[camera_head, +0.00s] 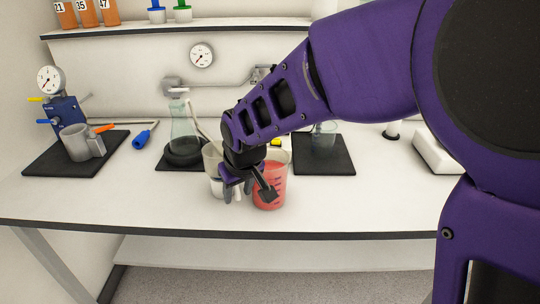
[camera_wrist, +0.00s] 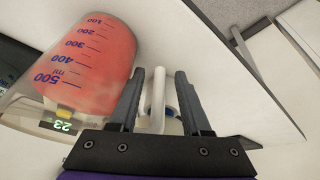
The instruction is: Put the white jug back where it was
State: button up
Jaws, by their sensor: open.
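The white jug (camera_head: 212,160) stands near the front middle of the bench in the head view, partly hidden behind my gripper (camera_head: 247,190). In the wrist view, a pale upright bar that looks like the jug's handle (camera_wrist: 158,92) lies between the two fingers of my gripper (camera_wrist: 160,74). The fingers are open, with a gap visible on both sides of the bar. The rest of the jug is mostly hidden in the wrist view.
A beaker of red liquid (camera_head: 271,186) stands close on the right of my gripper; it is large in the wrist view (camera_wrist: 88,65). Behind are a flask (camera_head: 184,120) on a dark mat and a glass beaker (camera_head: 323,138). A grey mug (camera_head: 76,143) stands left. The bench's front is clear.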

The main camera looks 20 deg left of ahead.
jog(key=shift+r+p, duration=0.4)
jog(key=shift+r, duration=0.1)
jog(key=p+v, duration=0.6)
jog(key=v, duration=0.5)
jog(key=shift+s+r+p, duration=0.15)
jog(key=shift+r+p, duration=0.15)
jog(key=shift+p, duration=0.05)
jog(key=shift+d, duration=0.1)
